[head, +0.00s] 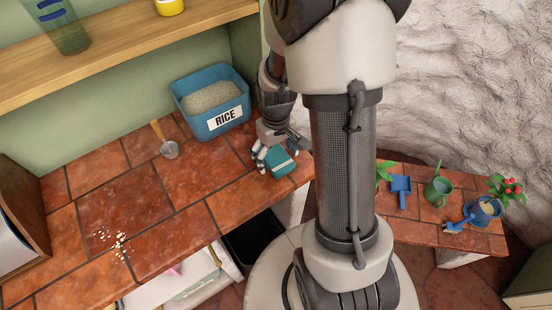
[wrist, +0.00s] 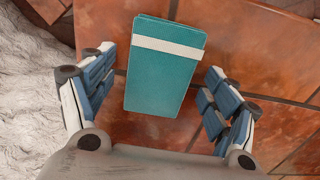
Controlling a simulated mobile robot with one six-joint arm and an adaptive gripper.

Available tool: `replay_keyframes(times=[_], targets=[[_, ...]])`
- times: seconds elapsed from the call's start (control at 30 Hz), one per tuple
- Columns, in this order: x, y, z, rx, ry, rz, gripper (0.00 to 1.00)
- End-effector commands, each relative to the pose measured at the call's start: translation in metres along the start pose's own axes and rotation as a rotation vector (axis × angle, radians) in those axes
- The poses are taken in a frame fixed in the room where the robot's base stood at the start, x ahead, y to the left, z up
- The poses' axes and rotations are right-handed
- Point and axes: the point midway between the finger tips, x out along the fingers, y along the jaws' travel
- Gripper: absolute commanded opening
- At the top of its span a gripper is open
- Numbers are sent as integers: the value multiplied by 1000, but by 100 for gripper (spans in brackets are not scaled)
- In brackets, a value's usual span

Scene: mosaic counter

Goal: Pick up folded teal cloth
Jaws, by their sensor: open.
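The folded teal cloth (wrist: 157,82) lies on the tiled counter in the wrist view, with a white band across its far part. It also shows in the head view (head: 281,167) near the counter's right end, partly hidden by my gripper. My gripper (wrist: 155,95) is open, with one finger on each side of the cloth. Gaps of tile show between the cloth and both fingers. In the head view my gripper (head: 277,158) is low over the cloth; its height above the counter is hard to tell.
A blue bin of rice (head: 212,103) labelled RICE stands left of my gripper. A scoop (head: 167,146) and spilled grains (head: 118,243) lie further left on the counter (head: 120,195). A wooden shelf (head: 110,52) runs above.

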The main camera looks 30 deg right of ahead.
Motion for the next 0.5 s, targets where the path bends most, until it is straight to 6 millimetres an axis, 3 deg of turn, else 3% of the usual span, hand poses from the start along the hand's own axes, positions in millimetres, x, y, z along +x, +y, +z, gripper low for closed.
replay_keyframes(times=[0.5], targets=[[0,0,0,0,0,0,47]])
